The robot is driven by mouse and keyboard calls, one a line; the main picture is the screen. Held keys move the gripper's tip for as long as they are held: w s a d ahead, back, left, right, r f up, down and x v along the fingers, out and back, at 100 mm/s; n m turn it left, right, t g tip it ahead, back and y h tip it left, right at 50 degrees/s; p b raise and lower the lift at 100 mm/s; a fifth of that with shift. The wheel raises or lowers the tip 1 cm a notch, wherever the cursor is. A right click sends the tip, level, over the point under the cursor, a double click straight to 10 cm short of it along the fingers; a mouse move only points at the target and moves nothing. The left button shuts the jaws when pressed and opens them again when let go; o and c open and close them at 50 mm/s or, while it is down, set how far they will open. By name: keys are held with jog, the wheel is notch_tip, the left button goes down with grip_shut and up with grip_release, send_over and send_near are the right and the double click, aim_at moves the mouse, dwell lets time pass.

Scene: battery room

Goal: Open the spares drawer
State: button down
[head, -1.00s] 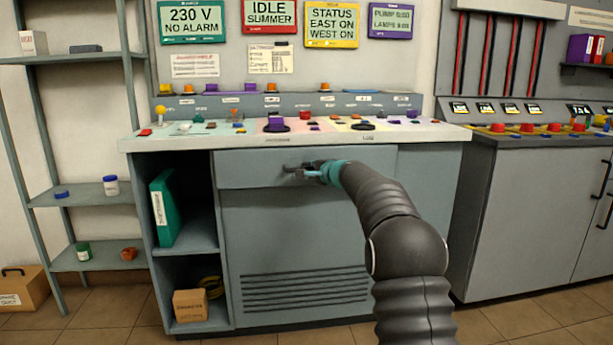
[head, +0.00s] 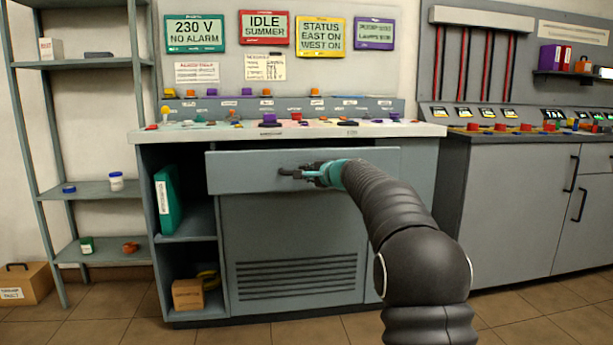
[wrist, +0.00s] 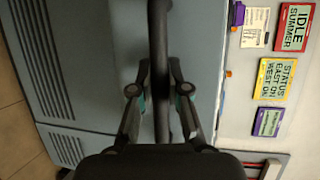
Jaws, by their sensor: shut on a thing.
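The spares drawer (head: 240,172) is the wide grey front under the console top. It stands out from the cabinet, with a dark gap along its top edge, so it is partly open. Its dark bar handle (wrist: 159,45) runs upright through the wrist view. My gripper (head: 312,172) is at the middle of the drawer front, shut on the handle. In the wrist view my gripper (wrist: 159,92) has one finger on each side of the bar. The inside of the drawer is hidden from both views.
The console top (head: 400,130) with its buttons overhangs the drawer. Open shelves at left hold a green binder (head: 168,200) and a cardboard box (head: 188,293). A metal rack (head: 95,190) stands further left. Grey cabinets (head: 510,210) stand at right. Tiled floor (head: 300,332) lies in front.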

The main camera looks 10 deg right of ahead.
jog(key=shift+d, duration=0.15)
jog(key=c, duration=1.4)
grip_release()
jog(key=shift+s, duration=0.1)
jog(key=v, duration=1.2)
